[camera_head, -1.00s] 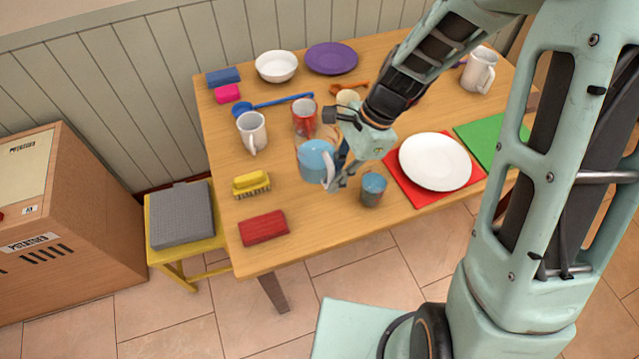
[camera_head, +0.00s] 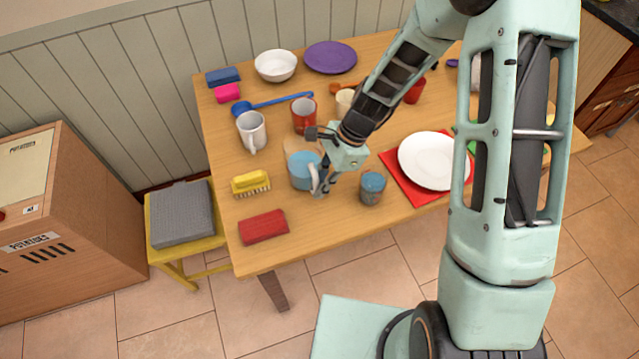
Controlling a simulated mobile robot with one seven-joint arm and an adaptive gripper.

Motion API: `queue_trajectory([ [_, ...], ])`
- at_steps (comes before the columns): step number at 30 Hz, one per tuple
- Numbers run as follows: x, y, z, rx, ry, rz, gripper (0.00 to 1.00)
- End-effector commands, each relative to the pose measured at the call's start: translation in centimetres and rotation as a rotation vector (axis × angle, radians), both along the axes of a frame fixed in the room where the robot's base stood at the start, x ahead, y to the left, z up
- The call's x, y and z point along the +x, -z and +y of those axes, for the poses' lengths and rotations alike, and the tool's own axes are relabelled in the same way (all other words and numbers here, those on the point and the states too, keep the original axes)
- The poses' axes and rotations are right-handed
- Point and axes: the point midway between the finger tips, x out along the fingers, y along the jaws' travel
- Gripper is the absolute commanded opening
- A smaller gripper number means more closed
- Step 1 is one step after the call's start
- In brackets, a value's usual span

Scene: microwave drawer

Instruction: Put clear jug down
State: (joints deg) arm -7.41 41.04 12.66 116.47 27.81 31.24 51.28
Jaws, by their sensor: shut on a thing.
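The jug (camera_head: 302,171) looks blue, see-through at its top, with a pale handle on its right side. It stands upright at the middle-front of the wooden table (camera_head: 330,222). My gripper (camera_head: 321,184) is at the handle, shut on it; the fingers partly hide the handle. I cannot tell whether the jug's base touches the tabletop.
A blue-grey cup (camera_head: 372,188) is close right of my gripper. A yellow brush (camera_head: 251,182) and red block (camera_head: 263,227) lie left. A red mug (camera_head: 304,116) and white mug (camera_head: 251,131) stand behind. A white plate (camera_head: 434,160) is right. The front-centre table is clear.

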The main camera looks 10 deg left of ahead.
Motion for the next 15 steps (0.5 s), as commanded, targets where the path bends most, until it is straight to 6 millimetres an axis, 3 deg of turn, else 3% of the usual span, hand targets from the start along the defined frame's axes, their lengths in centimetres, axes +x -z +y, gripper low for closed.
queue_trajectory([
  [9,0.09,0.31,0.04,0.001,0.0,-0.002,0.0],
  [10,0.05,0.24,0.0,0.0,0.0,-0.001,0.14],
  [15,0.03,0.2,0.01,0.0,0.0,-0.001,0.28],
])
